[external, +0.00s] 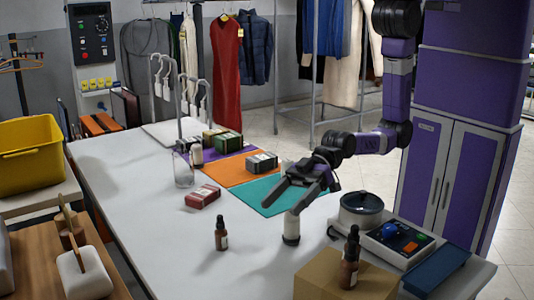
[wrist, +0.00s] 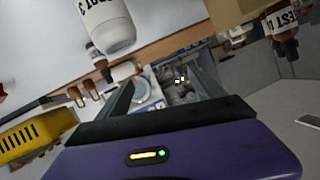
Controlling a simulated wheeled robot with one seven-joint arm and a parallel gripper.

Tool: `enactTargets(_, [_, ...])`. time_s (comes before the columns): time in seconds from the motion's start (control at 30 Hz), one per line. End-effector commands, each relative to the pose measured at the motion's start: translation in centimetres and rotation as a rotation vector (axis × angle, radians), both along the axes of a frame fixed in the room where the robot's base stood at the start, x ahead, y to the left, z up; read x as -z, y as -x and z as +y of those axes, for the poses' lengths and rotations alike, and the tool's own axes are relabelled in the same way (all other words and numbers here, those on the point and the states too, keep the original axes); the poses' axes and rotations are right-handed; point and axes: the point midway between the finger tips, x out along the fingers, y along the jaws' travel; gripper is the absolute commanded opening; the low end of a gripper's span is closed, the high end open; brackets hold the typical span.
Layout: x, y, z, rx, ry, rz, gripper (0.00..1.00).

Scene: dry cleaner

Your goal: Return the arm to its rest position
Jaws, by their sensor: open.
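My gripper (external: 283,203) hangs over the near-middle of the white table, its fingers pointing left and down. In the wrist view its two grey fingers are spread apart, with no object clearly held between them. My arm bends from the upper right down to the wrist. A white bottle (external: 291,229) stands on the table just below the gripper; its upper part is hard to tell from the fingers. In the wrist view a white bottle with dark lettering (wrist: 107,25) shows large, outside the fingers.
Teal (external: 262,197), orange (external: 236,172) and purple mats lie behind the gripper, with small boxes around them. A red box (external: 203,196) and dropper bottle (external: 221,234) stand left. A device with a round pan (external: 362,208), a cardboard box (external: 335,278) and purple cabinet (external: 455,175) are right.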

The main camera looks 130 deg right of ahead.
Motion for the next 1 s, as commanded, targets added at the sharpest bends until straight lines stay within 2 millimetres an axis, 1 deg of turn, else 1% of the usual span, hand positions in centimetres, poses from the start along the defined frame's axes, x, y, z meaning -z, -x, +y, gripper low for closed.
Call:
enactTargets(0.03, [-0.1,1.9,0.9,-0.032,0.065,-0.037,0.78])
enactTargets(0.1, [-0.4,4.0,1.4,-0.057,0.135,-0.084,0.78])
enactTargets(0.23, [-0.2,7.7,0.9,-0.070,0.203,-0.126,0.78])
enactTargets(0.37, [0.5,11.7,-0.7,-0.054,0.224,-0.131,0.78])
enactTargets(0.47, [1.0,15.3,-2.4,-0.025,0.222,-0.122,0.78])
enactTargets(0.6, [1.0,20.4,-4.5,0.017,0.216,-0.108,0.78])
enactTargets(0.67, [0.8,22.6,-5.3,0.036,0.214,-0.103,0.78])
enactTargets(0.7, [0.6,24.0,-5.8,0.047,0.213,-0.099,0.78])
enactTargets(0.77, [0.1,26.0,-6.5,0.064,0.212,-0.095,0.78])
enactTargets(0.8, [-0.3,27.3,-6.9,0.075,0.213,-0.090,0.78])
enactTargets(0.9, [-1.4,30.1,-7.8,0.100,0.212,-0.084,0.78])
enactTargets(1.0, [-2.5,32.1,-8.4,0.120,0.211,-0.079,0.78])
